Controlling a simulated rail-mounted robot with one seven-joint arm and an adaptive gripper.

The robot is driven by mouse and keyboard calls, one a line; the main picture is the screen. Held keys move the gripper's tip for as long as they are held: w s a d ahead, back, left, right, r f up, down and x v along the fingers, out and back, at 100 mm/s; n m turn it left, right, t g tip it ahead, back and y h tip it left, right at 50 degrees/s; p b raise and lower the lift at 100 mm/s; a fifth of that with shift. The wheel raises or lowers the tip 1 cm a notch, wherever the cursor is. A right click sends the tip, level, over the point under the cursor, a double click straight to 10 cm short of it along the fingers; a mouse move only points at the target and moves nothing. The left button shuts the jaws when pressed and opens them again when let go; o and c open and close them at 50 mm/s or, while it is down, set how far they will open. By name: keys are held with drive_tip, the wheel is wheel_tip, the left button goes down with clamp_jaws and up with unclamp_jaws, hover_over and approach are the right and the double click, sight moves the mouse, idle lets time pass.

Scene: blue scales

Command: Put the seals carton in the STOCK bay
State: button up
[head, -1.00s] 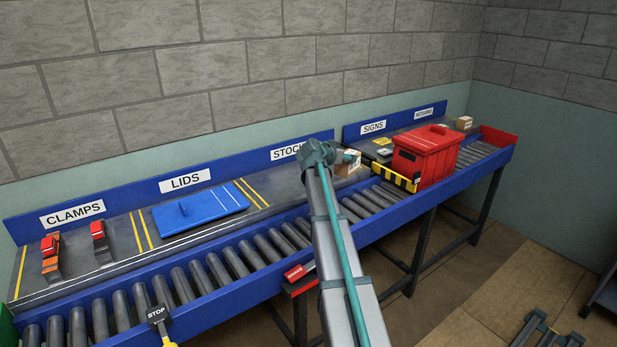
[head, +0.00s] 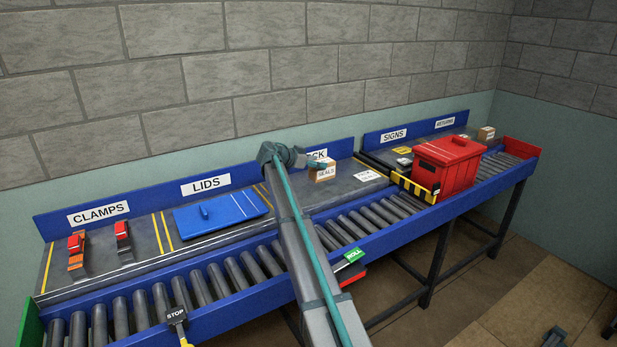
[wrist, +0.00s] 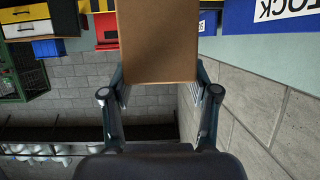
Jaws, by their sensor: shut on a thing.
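The seals carton (head: 325,172) is a small brown box with a white label, in front of the partly hidden STOCK sign (head: 317,154). My gripper (head: 308,162) is at its left side in the head view. In the wrist view my gripper (wrist: 160,88) is shut on the carton (wrist: 157,42), with a finger at each side. The carton is over the STOCK bay (head: 343,188); I cannot tell whether its base touches the surface. My arm hides part of the bay and sign.
The LIDS bay with a blue lid (head: 220,211) lies to the left, and clamps (head: 122,236) stand farther left. A white card (head: 369,175) lies right of the carton. A red bin (head: 448,165) stands on the rollers beside a yellow-black barrier (head: 412,188). A green ROLL tag (head: 354,255) is at the front rail.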

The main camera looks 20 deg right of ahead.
drive_tip(key=shift+w+a+f+p, duration=0.3)
drive_tip(key=shift+w+a+f, duration=0.15)
drive_tip(key=shift+f, duration=0.85)
drive_tip(key=shift+w+a+f+p, duration=0.35)
drive_tip(key=shift+w+f, duration=0.2)
drive_tip(key=shift+f, duration=0.75)
drive_tip(key=shift+w+a+f+p, duration=0.25)
drive_tip(key=shift+w+a+f, duration=0.2)
drive_tip(key=shift+f, duration=0.85)
drive_tip(key=shift+f, duration=0.1)
drive_tip(key=o, duration=1.4)
drive_tip(key=b+v, duration=0.2)
drive_tip(key=v, duration=1)
drive_tip(key=shift+w, duration=0.1)
drive_tip(key=shift+d, duration=0.1)
